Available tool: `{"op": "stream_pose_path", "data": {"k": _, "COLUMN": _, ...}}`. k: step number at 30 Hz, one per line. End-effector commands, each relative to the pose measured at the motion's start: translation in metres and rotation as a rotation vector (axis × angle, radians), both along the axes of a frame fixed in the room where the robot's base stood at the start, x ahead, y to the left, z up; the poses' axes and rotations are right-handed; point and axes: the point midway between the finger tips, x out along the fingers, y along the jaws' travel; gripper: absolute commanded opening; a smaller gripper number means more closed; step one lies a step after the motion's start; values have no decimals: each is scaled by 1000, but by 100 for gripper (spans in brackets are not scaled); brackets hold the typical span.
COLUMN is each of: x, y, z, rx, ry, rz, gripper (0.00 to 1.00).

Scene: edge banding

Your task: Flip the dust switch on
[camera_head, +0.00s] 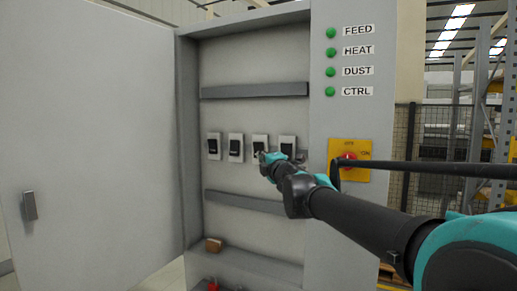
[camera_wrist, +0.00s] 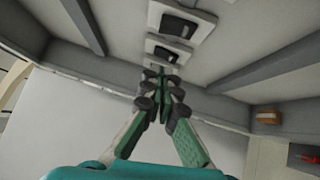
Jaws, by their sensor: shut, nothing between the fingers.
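A row of several white switches with dark levers sits on the back panel inside the open grey cabinet. The third from the left (camera_head: 260,142) is partly hidden by my gripper (camera_head: 263,158); the switches carry no readable names. The DUST label (camera_head: 357,71) is on the cabinet's right face, third in a column, beside a green lamp (camera_head: 330,72). My gripper is shut and empty, its tips close to the lower part of the third switch; contact cannot be told. In the wrist view, the fingertips (camera_wrist: 160,82) are together below two clear switches (camera_wrist: 168,49).
The open cabinet door (camera_head: 95,140) stands at the left. Grey rails (camera_head: 255,90) run above and below the switches. A yellow plate with a red knob (camera_head: 348,161) is on the right face. A small brown block (camera_head: 214,245) sits low inside the cabinet.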

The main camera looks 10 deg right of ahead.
Motion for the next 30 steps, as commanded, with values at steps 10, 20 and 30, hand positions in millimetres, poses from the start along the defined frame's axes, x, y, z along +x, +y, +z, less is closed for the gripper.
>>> {"op": "stream_pose_path", "data": {"k": 10, "x": 4, "y": 0, "z": 0, "rx": 3, "ry": 1, "rz": -2, "gripper": 0}}
{"op": "stream_pose_path", "data": {"k": 20, "x": 46, "y": 7, "z": 4, "rx": 4, "ry": 1, "rz": -1, "gripper": 0}}
{"op": "stream_pose_path", "data": {"k": 30, "x": 98, "y": 16, "z": 9, "rx": 4, "ry": 1, "rz": -2, "gripper": 0}}
